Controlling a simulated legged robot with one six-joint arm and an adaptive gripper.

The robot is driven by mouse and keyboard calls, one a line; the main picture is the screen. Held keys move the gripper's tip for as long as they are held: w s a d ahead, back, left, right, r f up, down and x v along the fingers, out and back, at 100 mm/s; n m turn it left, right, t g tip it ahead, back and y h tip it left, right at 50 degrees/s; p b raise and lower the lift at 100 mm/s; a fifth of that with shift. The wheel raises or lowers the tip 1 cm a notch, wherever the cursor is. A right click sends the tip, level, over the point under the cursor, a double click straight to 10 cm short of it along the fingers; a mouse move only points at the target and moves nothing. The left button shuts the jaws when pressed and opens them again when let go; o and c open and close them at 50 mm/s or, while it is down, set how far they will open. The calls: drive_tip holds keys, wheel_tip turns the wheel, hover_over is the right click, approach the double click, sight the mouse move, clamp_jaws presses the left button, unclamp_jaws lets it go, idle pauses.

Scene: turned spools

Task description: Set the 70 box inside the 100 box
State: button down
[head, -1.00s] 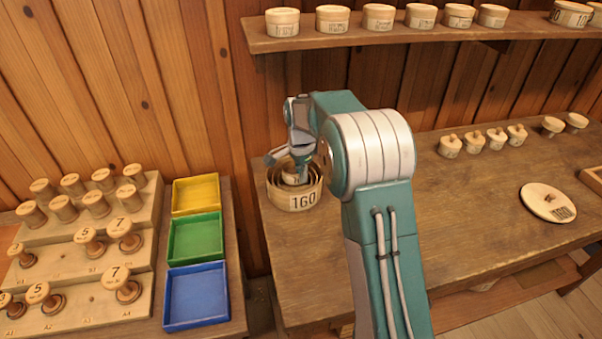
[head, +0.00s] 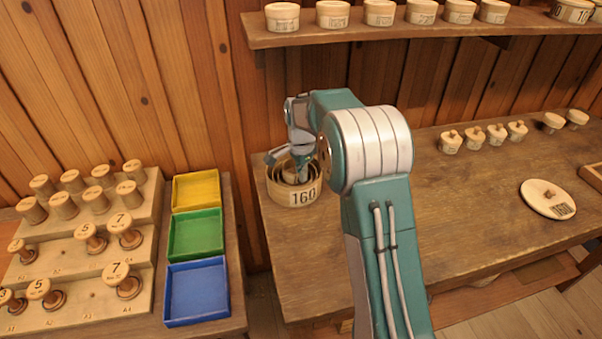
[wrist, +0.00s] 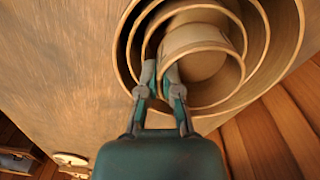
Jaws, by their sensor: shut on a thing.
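The large round wooden box marked 160 (head: 303,198) stands open at the left end of the bench, with smaller round boxes nested inside it. In the wrist view its outer wall (wrist: 124,62) surrounds thinner rings, one of them likely the 100 box; their numbers are not readable there. My gripper (wrist: 162,76) is shut on the wall of the smallest, innermost box (wrist: 203,45), apparently the 70 box. That box sits within the rings and looks a little off-centre. In the head view my gripper (head: 303,178) reaches down into the nest and hides part of it.
A round lid marked 160 (head: 548,199) lies on the bench at right. A shelf (head: 400,32) with round boxes runs above. Yellow, green and blue trays (head: 196,292) and a stepped spool rack are at left.

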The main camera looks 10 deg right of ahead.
drive_tip(key=c, duration=0.7)
unclamp_jaws()
drive_tip(key=o, duration=0.4)
drive_tip(key=shift+r, duration=0.8)
drive_tip(key=shift+r, duration=3.45)
